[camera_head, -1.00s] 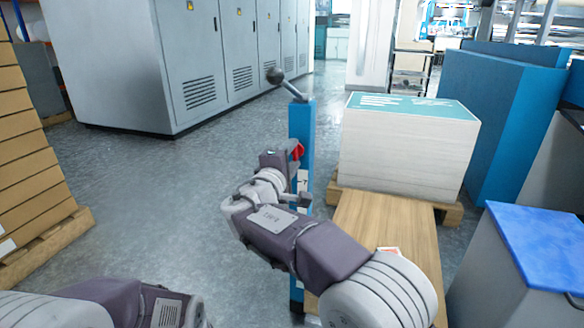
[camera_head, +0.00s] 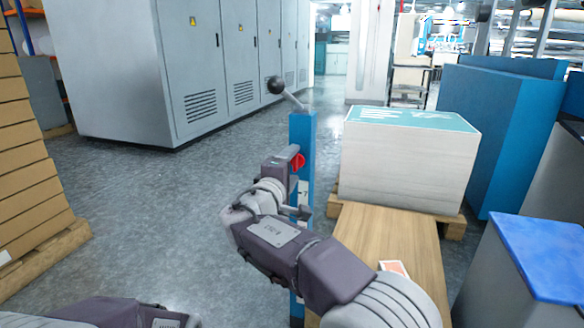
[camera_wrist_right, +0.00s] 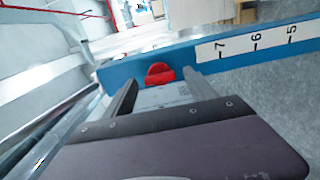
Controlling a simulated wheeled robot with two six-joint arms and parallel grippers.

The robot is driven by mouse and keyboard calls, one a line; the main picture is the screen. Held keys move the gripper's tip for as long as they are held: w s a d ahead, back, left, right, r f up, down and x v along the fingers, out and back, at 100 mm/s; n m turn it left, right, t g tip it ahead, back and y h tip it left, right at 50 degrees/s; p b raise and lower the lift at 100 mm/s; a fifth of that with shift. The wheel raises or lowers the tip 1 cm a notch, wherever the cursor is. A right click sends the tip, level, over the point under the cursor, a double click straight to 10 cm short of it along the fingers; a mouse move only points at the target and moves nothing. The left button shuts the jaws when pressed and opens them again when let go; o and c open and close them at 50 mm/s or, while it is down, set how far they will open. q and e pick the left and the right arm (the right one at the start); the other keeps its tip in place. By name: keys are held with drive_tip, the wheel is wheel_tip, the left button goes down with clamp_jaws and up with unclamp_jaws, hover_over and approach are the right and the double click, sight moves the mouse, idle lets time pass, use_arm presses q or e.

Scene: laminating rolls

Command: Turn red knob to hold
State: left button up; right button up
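The red knob (camera_head: 298,162) sits on the side of an upright blue post (camera_head: 302,130). In the right wrist view the knob (camera_wrist_right: 160,74) shows as a red half-round shape just beyond my right fingertips. My right gripper (camera_head: 294,152) is at the post, right by the knob. In the wrist view my right gripper (camera_wrist_right: 161,80) has its two fingers apart, with the knob lined up between their tips; I cannot tell whether they touch it. My left arm shows only at the bottom left edge; its gripper is out of view.
A ball-ended lever (camera_head: 276,86) tops the post. A white number scale (camera_wrist_right: 256,42) runs along it. A paper stack (camera_head: 408,160) and a wooden board (camera_head: 385,240) lie right of the post. Grey cabinets (camera_head: 190,60) stand behind.

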drive_tip(key=p+v, duration=0.3)
drive_tip(key=v, duration=0.6)
